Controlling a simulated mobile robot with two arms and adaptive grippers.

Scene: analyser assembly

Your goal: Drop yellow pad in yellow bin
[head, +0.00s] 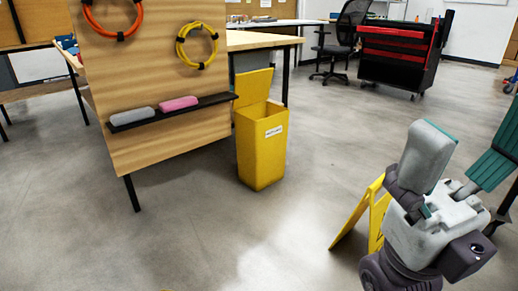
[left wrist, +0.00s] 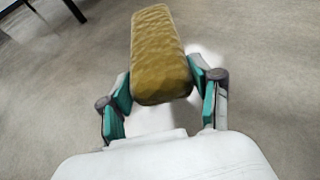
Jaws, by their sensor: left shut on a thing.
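The yellow pad (left wrist: 160,45) is a long, rough block in the left wrist view. My left gripper (left wrist: 160,84) is shut on its near end, with teal fingers on both sides. The pad's far end sticks out beyond the fingers, over bare floor. In the head view the left gripper is not seen; only a small yellow edge shows at the bottom. The yellow bin (head: 261,150) stands upright on the floor near the middle, its lid raised and a white label on its front. My right gripper (head: 470,125) is at the right, fingers apart and empty.
A wooden board (head: 160,80) left of the bin has a black shelf with a grey pad (head: 131,115) and a pink pad (head: 178,103). A yellow floor sign (head: 358,215) stands beside my right gripper. The floor in front of the bin is clear.

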